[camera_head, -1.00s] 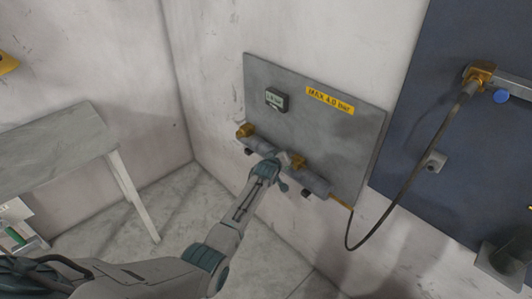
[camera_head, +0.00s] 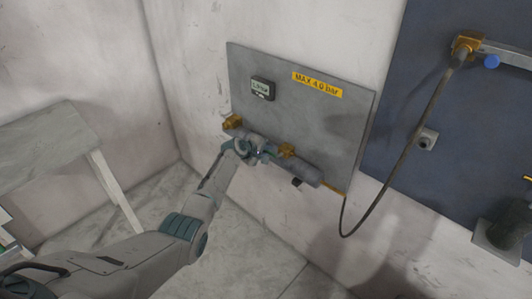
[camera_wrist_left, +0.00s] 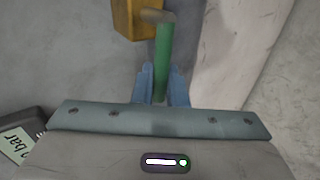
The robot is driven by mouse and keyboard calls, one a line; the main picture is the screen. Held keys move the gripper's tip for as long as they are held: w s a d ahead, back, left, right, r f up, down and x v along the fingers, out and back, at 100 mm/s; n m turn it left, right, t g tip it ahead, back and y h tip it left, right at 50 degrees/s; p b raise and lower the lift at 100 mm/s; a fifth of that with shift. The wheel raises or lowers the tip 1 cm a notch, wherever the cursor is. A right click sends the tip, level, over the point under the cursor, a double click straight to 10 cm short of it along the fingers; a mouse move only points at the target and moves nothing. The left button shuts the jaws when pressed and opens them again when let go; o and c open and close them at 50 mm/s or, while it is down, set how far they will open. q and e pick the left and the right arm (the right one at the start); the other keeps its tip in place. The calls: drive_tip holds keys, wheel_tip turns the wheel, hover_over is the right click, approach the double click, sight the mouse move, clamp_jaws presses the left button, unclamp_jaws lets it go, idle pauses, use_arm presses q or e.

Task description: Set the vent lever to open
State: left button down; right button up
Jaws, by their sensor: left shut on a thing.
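The vent lever shows as a green bar (camera_wrist_left: 163,52) in the left wrist view. It runs from a grey pivot end beside a yellow-brass valve body down between two blue fingers. My left gripper (camera_wrist_left: 162,90) is shut on it. In the head view my left gripper (camera_head: 262,150) is at the grey pipe on the wall panel, between the left brass fitting (camera_head: 233,122) and the right brass fitting (camera_head: 287,151). It hides the lever there, so I cannot tell the lever's setting. My right gripper is not in view.
The grey panel (camera_head: 345,130) carries a small display (camera_head: 262,88) and a yellow "MAX 4.0 bar" label (camera_head: 317,84). A dark hose (camera_head: 392,165) loops to the blue panel (camera_head: 480,120) at right. A table (camera_head: 50,145) stands at left. Floor below the panel is clear.

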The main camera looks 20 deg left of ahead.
use_arm(q)
drive_tip(key=shift+f+h, duration=0.2)
drive_tip(key=shift+h, duration=0.1)
idle(0.4)
drive_tip(key=c, duration=1.5)
unclamp_jaws()
drive_tip(key=shift+c, duration=0.2)
drive_tip(key=shift+s, duration=0.1)
drive_tip(key=v, duration=1)
drive_tip(key=shift+r, duration=0.25)
drive_tip(key=shift+s+a, duration=0.1)
